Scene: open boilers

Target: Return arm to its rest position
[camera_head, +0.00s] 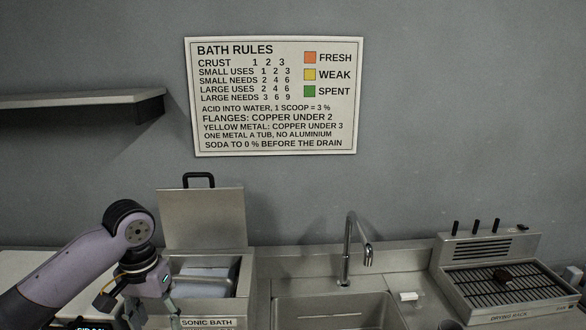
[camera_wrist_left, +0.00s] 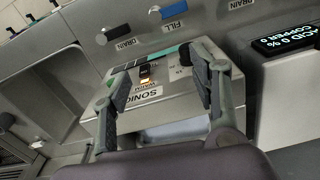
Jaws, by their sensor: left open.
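My left arm (camera_head: 75,265) comes in from the left in the head view, raised at a bend and then angled down. My left gripper (camera_head: 163,308) hangs at the lower edge, in front of the sonic bath (camera_head: 208,323). In the left wrist view my left gripper (camera_wrist_left: 155,75) has its two grey fingers spread apart, with nothing between them. The sonic bath's front panel (camera_wrist_left: 150,98) shows behind the fingers. My right arm and gripper are not in view.
The sonic bath's lid (camera_head: 201,220) stands open at the back. A sink (camera_head: 332,312) with a tap (camera_head: 347,250) lies to its right, then a drying rack (camera_head: 515,285). A shelf (camera_head: 80,103) juts from the wall at left. A rules sign (camera_head: 275,97) hangs above.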

